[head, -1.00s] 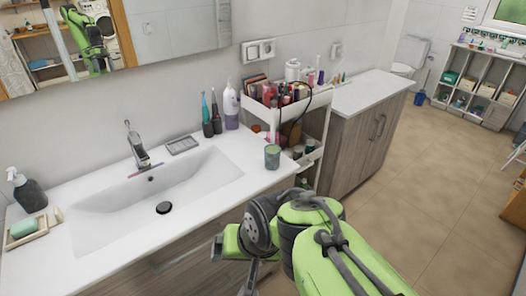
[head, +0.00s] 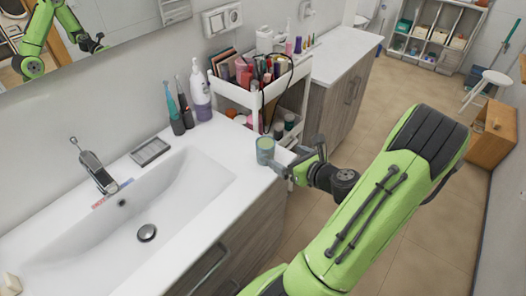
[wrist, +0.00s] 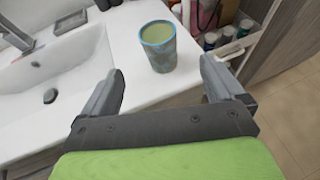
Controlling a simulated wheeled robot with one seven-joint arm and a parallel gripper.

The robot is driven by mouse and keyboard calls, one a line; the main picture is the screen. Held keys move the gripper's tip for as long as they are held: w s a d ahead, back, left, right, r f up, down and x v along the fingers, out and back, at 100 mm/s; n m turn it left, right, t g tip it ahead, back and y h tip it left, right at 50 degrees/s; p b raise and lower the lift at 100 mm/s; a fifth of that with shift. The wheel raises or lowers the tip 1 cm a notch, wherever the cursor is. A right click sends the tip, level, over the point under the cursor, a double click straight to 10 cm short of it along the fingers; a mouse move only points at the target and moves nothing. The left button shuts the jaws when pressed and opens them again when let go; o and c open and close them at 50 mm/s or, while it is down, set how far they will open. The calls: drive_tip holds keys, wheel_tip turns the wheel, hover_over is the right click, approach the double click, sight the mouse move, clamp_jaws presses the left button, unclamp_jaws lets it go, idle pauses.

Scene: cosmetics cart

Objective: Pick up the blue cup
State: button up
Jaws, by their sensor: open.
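The blue cup (head: 265,150) stands upright on the white counter at its right end, beside the sink. In the wrist view the cup (wrist: 158,48) is grey-blue with a greenish inside and stands ahead of my jaws, a little beyond the fingertips. My gripper (head: 292,160) is just right of the cup in the head view. In the wrist view my gripper (wrist: 160,82) is open, with one finger to each side and nothing between them.
A white cart (head: 232,92) full of cosmetics stands close behind the cup. Electric toothbrushes (head: 181,108), a lotion bottle (head: 200,98) and a soap dish (head: 150,151) are at the counter's back. The sink (head: 150,205) lies left of the cup.

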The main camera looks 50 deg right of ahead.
sight(261, 144)
drive_tip(key=x, duration=1.3)
drive_tip(key=shift+a+f+b, duration=0.1)
drive_tip(key=shift+b, duration=0.25)
drive_tip(key=shift+s, duration=0.15)
drive_tip(key=shift+c, duration=0.3)
drive_tip(key=c, duration=1.1)
drive_tip(key=shift+c, duration=0.2)
wheel_tip(261, 144, up, 10)
drive_tip(key=p, duration=0.3)
